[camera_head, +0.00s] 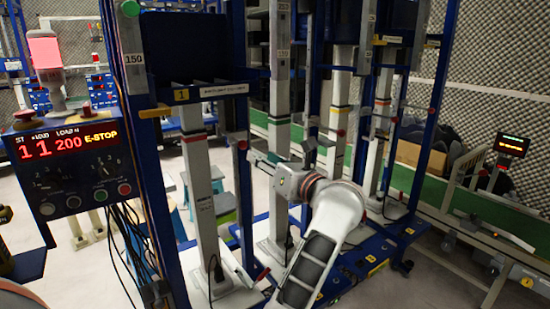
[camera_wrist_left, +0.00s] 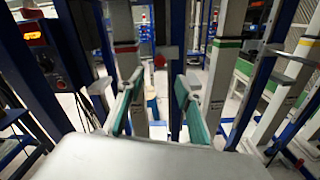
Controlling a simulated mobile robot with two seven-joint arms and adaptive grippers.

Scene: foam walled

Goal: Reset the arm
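My left arm (camera_head: 325,235) reaches up from the bottom centre of the head view, with its wrist bent toward the left. My left gripper (camera_wrist_left: 158,85) shows best in the left wrist view, where its two green-padded fingers stand apart with nothing between them. In the head view the gripper (camera_head: 262,162) is small and points toward the blue and grey upright frame (camera_head: 197,170). I cannot tell whether it touches the frame. My right gripper is in neither view.
A control box (camera_head: 75,160) with a red lit display and knobs stands at the left, with a red lamp (camera_head: 45,50) above it. Grey posts and blue frames stand close around the left arm. A green conveyor (camera_head: 430,195) and a cardboard box (camera_head: 418,157) are at the right.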

